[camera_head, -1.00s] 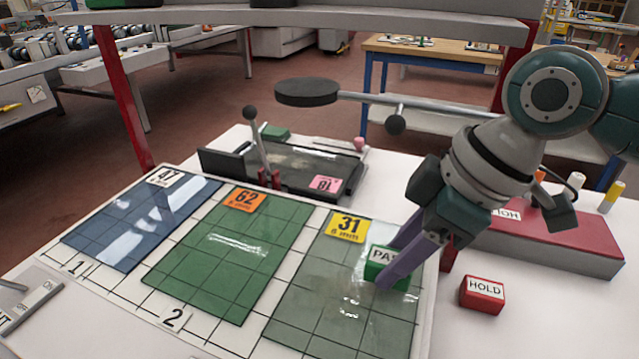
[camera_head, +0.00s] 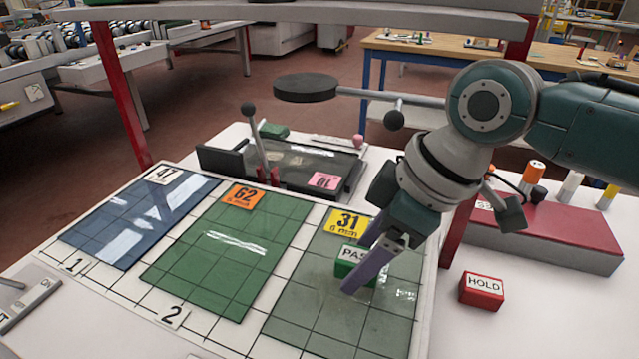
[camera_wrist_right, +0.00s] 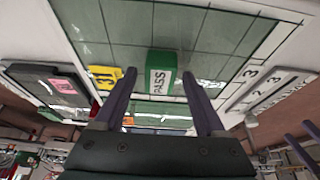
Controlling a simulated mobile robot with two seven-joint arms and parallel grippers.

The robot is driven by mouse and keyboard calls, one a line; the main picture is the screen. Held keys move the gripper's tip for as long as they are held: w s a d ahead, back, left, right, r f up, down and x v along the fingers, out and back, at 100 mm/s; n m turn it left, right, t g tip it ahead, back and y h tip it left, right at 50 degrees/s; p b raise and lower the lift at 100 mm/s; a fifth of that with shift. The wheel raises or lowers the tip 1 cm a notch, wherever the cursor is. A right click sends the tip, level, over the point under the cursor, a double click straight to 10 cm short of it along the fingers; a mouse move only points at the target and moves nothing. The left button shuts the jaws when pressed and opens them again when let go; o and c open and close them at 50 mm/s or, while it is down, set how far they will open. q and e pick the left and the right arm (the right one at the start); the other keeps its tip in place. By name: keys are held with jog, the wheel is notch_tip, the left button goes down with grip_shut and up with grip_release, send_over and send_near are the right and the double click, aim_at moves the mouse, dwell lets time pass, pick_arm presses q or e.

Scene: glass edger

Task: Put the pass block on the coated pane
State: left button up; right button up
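The green pass block (camera_head: 350,259) is at the upper part of the grey-green pane (camera_head: 335,312) with the yellow 31 label, and appears to rest on it. My right gripper (camera_head: 359,268) is around the block, with one purple finger on each side. In the right wrist view, the block (camera_wrist_right: 163,73) lies between the fingertips (camera_wrist_right: 159,74), with a small gap on each side, so the gripper looks open. A green pane (camera_head: 225,260) labelled 62 and a blue pane (camera_head: 140,215) labelled 47 lie to the left. I cannot tell which pane is coated.
A red HOLD block (camera_head: 482,292) stands on the white table to the right. Behind it is a red-topped rack (camera_head: 560,235) with markers. A dark tray (camera_head: 300,165) with a lever stands behind the panes. A shelf (camera_head: 300,18) crosses above.

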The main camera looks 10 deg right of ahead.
jog(key=shift+r, duration=0.15)
jog(key=shift+r, duration=0.2)
jog(key=s+d, duration=0.7)
jog(key=d, duration=0.3)
jog(key=shift+d+r, duration=0.15)
jog(key=shift+r, duration=0.2)
